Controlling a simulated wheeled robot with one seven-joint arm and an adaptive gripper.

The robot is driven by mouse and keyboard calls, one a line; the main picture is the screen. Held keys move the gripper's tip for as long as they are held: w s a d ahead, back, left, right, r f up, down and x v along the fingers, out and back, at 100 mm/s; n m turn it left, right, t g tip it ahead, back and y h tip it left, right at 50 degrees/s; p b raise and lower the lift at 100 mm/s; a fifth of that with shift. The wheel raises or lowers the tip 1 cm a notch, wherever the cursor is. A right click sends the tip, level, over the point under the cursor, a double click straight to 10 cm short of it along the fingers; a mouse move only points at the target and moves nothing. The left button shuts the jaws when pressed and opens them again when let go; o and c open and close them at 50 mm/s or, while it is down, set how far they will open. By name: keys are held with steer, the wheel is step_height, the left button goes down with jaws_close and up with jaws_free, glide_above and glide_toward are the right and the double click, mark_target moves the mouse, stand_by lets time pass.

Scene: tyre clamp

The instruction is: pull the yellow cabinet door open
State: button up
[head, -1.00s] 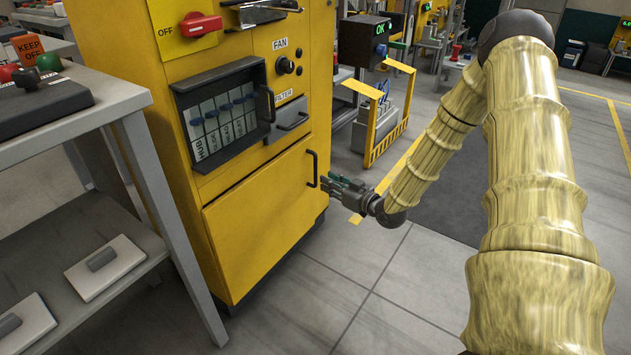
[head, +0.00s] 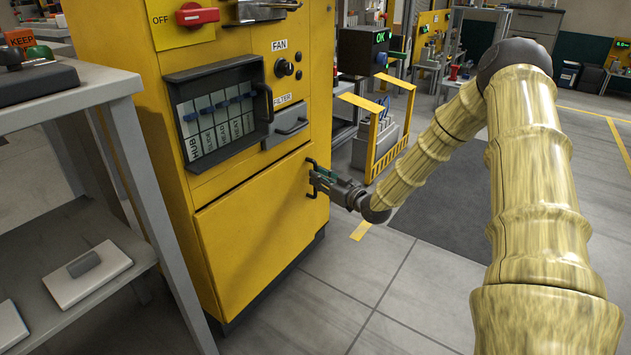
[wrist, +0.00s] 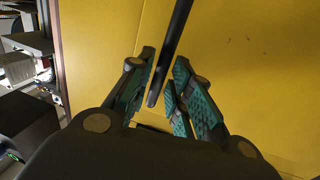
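The yellow cabinet door (head: 250,225) is the large lower panel of the yellow cabinet and sits flush, closed. Its black bar handle (head: 308,165) is at the door's upper right edge. My gripper (head: 318,180) is at the handle in the head view. In the wrist view, the dark handle (wrist: 176,45) runs between the two green-padded fingertips of my gripper (wrist: 168,90), one finger on each side. The fingers are apart, with gaps beside the bar, and do not look clamped on it. The yellow door face (wrist: 240,60) lies just behind them.
A grey shelf table (head: 90,110) stands close on the left of the cabinet. Above the door are a small drawer (head: 286,132) and a window panel with a handle (head: 218,115). A yellow-framed stand (head: 385,130) is behind my arm. The floor before the door is clear.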

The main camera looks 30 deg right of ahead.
steer(key=shift+w+a+b, duration=0.2)
steer(key=shift+w+b, duration=0.1)
steer(key=shift+w, duration=0.8)
steer(key=shift+c, duration=0.3)
jaws_close()
